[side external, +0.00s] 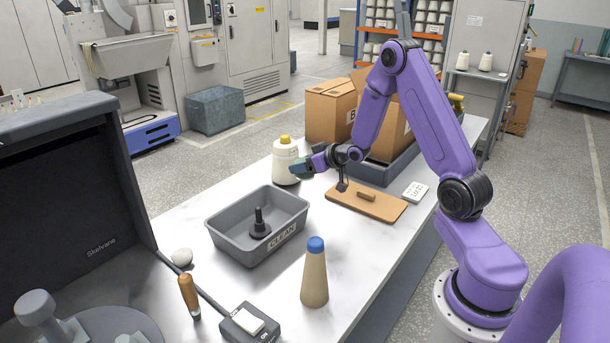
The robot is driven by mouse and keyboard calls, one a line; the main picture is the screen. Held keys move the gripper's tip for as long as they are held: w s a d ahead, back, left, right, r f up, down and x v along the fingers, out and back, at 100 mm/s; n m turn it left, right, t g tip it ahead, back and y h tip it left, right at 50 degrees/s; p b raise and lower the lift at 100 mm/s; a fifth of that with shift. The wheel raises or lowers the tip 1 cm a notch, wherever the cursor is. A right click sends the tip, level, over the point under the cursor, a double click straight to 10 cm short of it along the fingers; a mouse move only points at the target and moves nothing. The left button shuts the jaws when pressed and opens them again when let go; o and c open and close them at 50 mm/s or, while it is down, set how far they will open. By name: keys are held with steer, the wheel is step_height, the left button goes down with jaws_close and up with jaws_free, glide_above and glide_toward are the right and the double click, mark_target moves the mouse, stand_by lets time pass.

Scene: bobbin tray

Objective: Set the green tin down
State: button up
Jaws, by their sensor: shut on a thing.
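My gripper (313,162) reaches left from the purple arm over the far part of the white table. It is shut on the green tin (299,169), a small teal-green piece at its tip, seen tilted and partly covered by the fingers. The tin appears above the table top, just right of a white bottle with a yellow cap (285,163). It overlaps the bottle's edge in this view; I cannot tell whether they touch.
A grey tray marked CLEAN (291,232) holds a black spindle. A blue-topped cone (314,275) stands in front. Cardboard boxes (330,110) stand behind.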

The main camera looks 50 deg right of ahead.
steer(key=shift+s+r, duration=0.1)
steer(key=shift+r, duration=0.35)
steer(key=shift+s+a+f+n+y, duration=0.1)
steer(key=shift+s+n+y, duration=0.4)
steer(key=shift+n+y, duration=0.1)
steer(key=s+a+f+n+g+y, duration=0.1)
steer(key=s+a+n+g+y, duration=0.2)
steer(key=s, duration=0.4)
steer(key=s+a+n+g+y, duration=0.1)
steer(key=s+n+g+y, duration=0.1)
steer(key=s+n+y, duration=0.4)
steer(key=s+a+f+n+g+y, duration=0.1)
steer(key=s+a+n+g, duration=0.15)
steer(key=s, duration=0.55)
steer(key=shift+t, duration=0.25)
steer(key=shift+w+d+f, duration=0.1)
steer(key=shift+d+f, duration=0.05)
steer(key=shift+f, duration=1.75)
steer(key=shift+d+f, duration=0.15)
steer(key=shift+f, duration=1.7)
steer(key=shift+f, duration=0.15)
steer(key=o, duration=1.1)
